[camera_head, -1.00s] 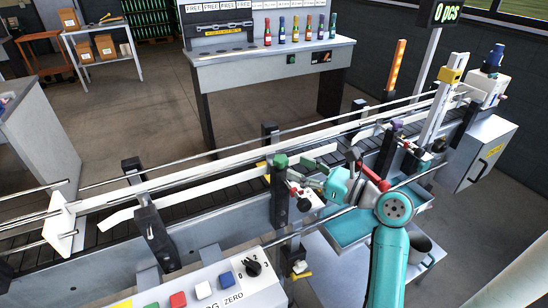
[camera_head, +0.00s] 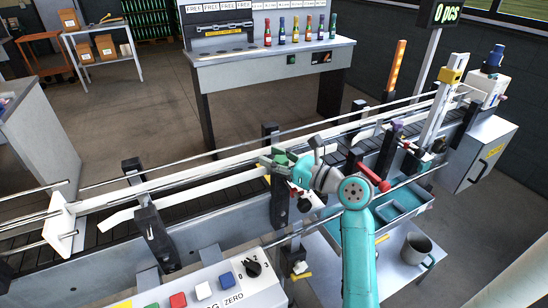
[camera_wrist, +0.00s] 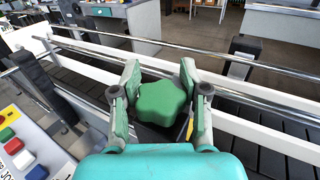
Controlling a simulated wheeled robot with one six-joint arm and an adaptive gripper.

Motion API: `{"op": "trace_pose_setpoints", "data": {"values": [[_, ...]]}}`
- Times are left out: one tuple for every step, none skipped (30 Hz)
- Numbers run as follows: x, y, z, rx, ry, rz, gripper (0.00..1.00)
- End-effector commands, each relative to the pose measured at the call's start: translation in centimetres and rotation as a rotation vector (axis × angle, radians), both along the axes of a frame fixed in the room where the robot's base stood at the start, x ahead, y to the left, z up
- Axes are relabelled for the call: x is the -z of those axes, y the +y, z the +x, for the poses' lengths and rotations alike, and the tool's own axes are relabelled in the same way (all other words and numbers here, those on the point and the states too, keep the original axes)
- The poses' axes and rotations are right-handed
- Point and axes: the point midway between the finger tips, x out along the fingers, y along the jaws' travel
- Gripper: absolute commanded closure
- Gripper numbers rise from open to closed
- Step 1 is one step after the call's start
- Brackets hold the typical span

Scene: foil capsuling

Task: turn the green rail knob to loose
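The green rail knob (camera_wrist: 162,102) is a lobed knob on top of a dark post beside the conveyor. In the wrist view it sits between the two fingers of my gripper (camera_wrist: 160,72), one finger on each side. The fingers lie very close to the knob's sides; I cannot tell whether they press on it. In the head view my gripper (camera_head: 278,160) is at the top of the post and partly covers the green knob (camera_head: 282,158). The knob's underside and stem are hidden.
The conveyor's rails (camera_head: 225,158) run close by. A purple knob (camera_head: 397,126) and a red-handled part (camera_head: 375,178) are to the right. A button panel (camera_head: 205,290) is in front at left, and a grey mug (camera_head: 416,248) stands on the low shelf at right.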

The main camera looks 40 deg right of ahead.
Motion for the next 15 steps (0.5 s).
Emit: {"op": "trace_pose_setpoints", "data": {"values": [[0.00, 0.00, -0.01, 0.000, 0.000, 0.000, 0.76], [-0.01, 0.00, -0.01, 0.000, 0.000, 0.000, 0.83], [-0.01, 0.00, -0.01, 0.000, 0.000, 0.000, 0.93], [-0.01, 0.00, -0.02, 0.000, 0.000, 0.000, 0.96], [-0.01, 0.00, -0.02, 0.000, 0.000, 0.000, 0.96], [-0.01, 0.00, -0.02, 0.000, 0.000, 0.000, 0.96], [-0.01, -0.01, -0.02, -0.001, 0.000, 0.000, 0.96], [-0.01, -0.01, -0.02, -0.003, 0.000, 0.000, 0.96], [-0.01, -0.02, -0.03, -0.006, 0.000, 0.000, 0.96], [-0.02, -0.01, -0.03, -0.010, 0.000, 0.000, 0.96], [-0.04, -0.01, -0.04, -0.015, -0.001, 0.000, 0.96], [-0.06, -0.02, -0.04, -0.023, -0.001, 0.000, 0.96], [-0.07, -0.03, -0.04, -0.031, -0.001, -0.001, 0.96], [-0.08, -0.02, -0.06, -0.041, -0.001, 0.000, 0.96], [-0.08, -0.02, -0.06, -0.057, -0.001, 0.000, 0.96]]}}
